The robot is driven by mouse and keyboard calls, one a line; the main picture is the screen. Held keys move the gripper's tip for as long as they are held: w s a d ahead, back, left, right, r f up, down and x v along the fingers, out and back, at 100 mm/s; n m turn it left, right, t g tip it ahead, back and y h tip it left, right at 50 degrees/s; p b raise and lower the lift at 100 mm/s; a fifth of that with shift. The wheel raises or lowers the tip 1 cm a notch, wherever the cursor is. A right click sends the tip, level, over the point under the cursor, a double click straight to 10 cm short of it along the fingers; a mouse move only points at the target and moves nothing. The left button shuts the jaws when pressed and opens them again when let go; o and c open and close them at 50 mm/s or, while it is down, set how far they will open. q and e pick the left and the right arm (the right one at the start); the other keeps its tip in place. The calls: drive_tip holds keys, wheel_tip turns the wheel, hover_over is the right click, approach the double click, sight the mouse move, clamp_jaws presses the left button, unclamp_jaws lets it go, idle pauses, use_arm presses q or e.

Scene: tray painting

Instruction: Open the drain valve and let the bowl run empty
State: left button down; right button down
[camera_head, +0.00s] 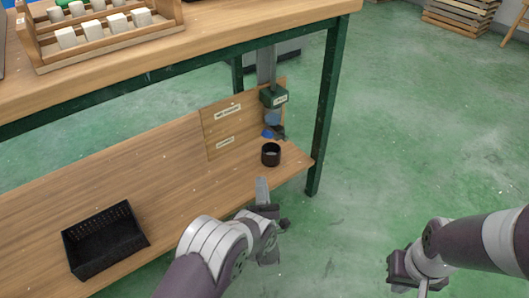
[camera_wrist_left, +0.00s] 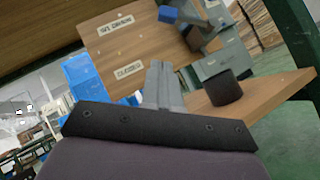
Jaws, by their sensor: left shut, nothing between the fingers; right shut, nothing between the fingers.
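The drain valve (camera_head: 278,131) hangs under a green box (camera_head: 273,96) at the right end of the lower shelf. Its blue handle (camera_head: 267,134) also shows at the top of the left wrist view (camera_wrist_left: 168,14). A dark cup (camera_head: 271,154) stands on the shelf below it; the left wrist view shows it too (camera_wrist_left: 226,88). My left gripper (camera_head: 262,190) is shut and empty, in front of the cup and apart from the handle; its fingers (camera_wrist_left: 162,80) point toward the valve area. My right gripper (camera_head: 420,285) is shut and empty at the lower right. I cannot make out the bowl.
A wooden board (camera_head: 222,126) with two labels stands behind the valve. A green table leg (camera_head: 324,120) is to its right. A black basket (camera_head: 104,240) sits on the shelf at left. A wooden rack (camera_head: 100,35) with white blocks is on the tabletop.

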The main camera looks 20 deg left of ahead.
sight(264, 137)
use_arm(q)
drive_tip(key=w+r+b, duration=0.1)
drive_tip(key=w+r, duration=0.1)
drive_tip(key=w+r+b, duration=0.2)
drive_tip(key=w+r, duration=0.1)
drive_tip(key=w+a+r+b, duration=0.1)
drive_tip(key=w+r+b, duration=0.1)
drive_tip(key=shift+w+r, duration=0.35)
drive_tip(key=shift+r+m+h+p, duration=0.45)
drive_tip(key=shift+m+h+p, duration=0.05)
drive_tip(key=shift+m+p, duration=0.15)
drive_tip(key=w+d+r+m+g+h+p, duration=0.3)
drive_tip(key=r+m+h+p, duration=0.3)
drive_tip(key=m+p, duration=0.4)
drive_tip(key=shift+w+d+g+p, duration=0.25)
drive_tip(key=shift+w+g+p, duration=0.5)
drive_tip(key=shift+p, duration=1.4)
